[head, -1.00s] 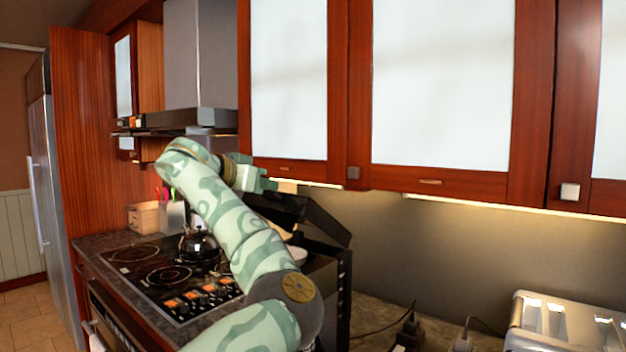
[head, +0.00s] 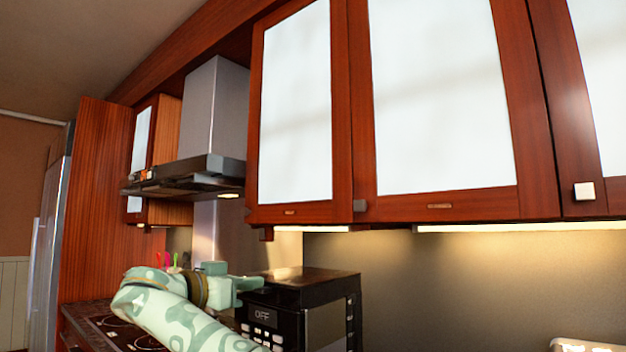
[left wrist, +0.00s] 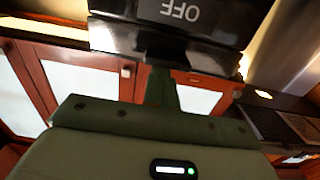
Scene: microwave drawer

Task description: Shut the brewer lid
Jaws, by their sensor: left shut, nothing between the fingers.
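The black brewer (head: 330,318) stands on the counter right of the stove, its front display reading OFF. Its lid (head: 300,276) lies flat across the top, and I see no gap under it. My left gripper (head: 252,284) is shut and empty, at the brewer's upper front left, close to the lid's front edge; I cannot tell whether it touches. In the left wrist view the picture is upside down, with the brewer's front (left wrist: 185,12) just beyond the shut fingers (left wrist: 160,88). My right gripper is not in view.
Wall cabinets (head: 440,190) hang above and behind the brewer, with the range hood (head: 190,175) to the left. The stove (head: 110,325) lies left of my arm. Part of a metal appliance (head: 580,345) shows at the lower right.

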